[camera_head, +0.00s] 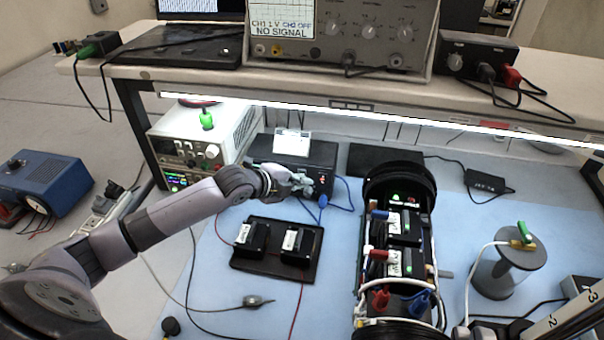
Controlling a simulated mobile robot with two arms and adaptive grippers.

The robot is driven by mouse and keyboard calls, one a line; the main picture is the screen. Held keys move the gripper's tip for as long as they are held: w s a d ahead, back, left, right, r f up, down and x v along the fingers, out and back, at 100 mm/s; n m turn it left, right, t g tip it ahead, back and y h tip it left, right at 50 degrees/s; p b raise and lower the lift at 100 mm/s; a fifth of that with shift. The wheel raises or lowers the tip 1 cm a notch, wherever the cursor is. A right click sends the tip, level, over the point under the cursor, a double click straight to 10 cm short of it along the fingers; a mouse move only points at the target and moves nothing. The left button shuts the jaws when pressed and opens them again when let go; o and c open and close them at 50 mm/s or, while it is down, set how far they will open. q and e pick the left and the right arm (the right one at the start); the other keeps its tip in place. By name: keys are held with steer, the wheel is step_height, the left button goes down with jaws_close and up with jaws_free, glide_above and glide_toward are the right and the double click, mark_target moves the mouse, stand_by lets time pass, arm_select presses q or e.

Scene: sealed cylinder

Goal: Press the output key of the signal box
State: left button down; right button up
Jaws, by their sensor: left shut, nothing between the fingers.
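A black box (318,153) with a white card on top stands under the shelf, at the back of the blue mat; it appears to be the signal box. A small red light shows on its front, at the right. My left gripper (304,187) is shut and empty, with its tips at the front of this box. The gripper hides part of the front, so I cannot make out the output key or tell whether the fingers touch it. My right gripper is not in view.
An oscilloscope (345,70) on the shelf reads NO SIGNAL. A white power supply (188,150) stands left of the box. A black tray (272,267) with two modules, an open cylinder (400,190) with wiring and a grey spool (508,272) stand on the mat. Cables lie around.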

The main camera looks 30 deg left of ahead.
arm_select(q)
steer(key=shift+w+a, duration=0.1)
steer(key=shift+w, duration=0.25)
stand_by(0.7)
steer(key=shift+s+d+p, duration=0.2)
steer(key=shift+s+p, duration=0.35)
steer(key=shift+s, duration=0.3)
steer(key=shift+s, duration=0.1)
steer(key=s+p, duration=0.1)
steer(key=s, duration=0.1)
steer(key=s+d+p, duration=0.1)
steer(key=s+p, duration=0.1)
steer(key=s, duration=0.1)
steer(key=shift+s+d, duration=0.3)
steer(key=shift+f, duration=0.1)
